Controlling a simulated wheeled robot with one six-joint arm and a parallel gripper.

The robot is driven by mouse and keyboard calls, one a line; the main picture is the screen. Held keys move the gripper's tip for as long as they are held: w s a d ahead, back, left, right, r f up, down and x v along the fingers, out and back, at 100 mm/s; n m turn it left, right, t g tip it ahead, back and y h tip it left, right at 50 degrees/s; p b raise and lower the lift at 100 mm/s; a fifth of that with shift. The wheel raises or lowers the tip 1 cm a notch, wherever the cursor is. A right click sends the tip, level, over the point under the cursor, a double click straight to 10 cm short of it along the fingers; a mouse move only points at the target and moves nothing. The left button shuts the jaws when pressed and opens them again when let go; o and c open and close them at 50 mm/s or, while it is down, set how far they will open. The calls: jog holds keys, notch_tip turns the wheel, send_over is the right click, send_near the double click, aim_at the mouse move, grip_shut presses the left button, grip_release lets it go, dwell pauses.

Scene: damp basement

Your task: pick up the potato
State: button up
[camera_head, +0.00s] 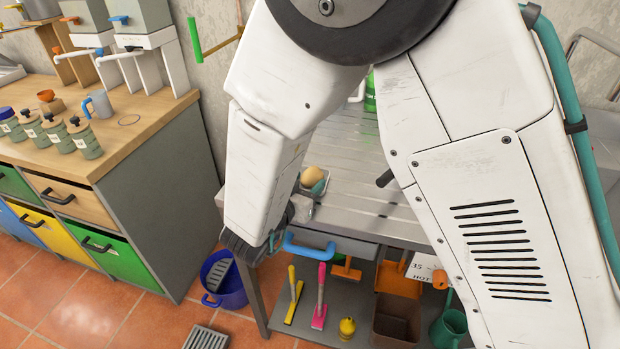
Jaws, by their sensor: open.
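A rounded tan thing (312,176), which looks like the potato, sits on the slatted grey metal table, just right of my forearm. A teal thing (320,187) touches or overlaps its lower right side. My arm hangs down in front of the table. My gripper (298,209) shows only in part, as a grey piece beside my dark wrist, a little below and left of the tan thing. It is open, and I see nothing held in it. My forearm hides most of the fingers.
A wooden counter (120,165) with jars, a mug and dispensers stands left. Under the metal table (375,210) are brushes, a yellow weight-like thing, an orange-brown bin (397,320) and a green watering can (447,327). A blue bucket (222,280) stands on the tiled floor.

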jog(key=shift+x, duration=1)
jog(key=shift+d+f, duration=0.2)
jog(key=shift+f, duration=0.05)
jog(key=shift+s, duration=0.1)
jog(key=shift+d, duration=0.1)
jog(key=c, duration=0.9)
jog(key=shift+c, duration=0.2)
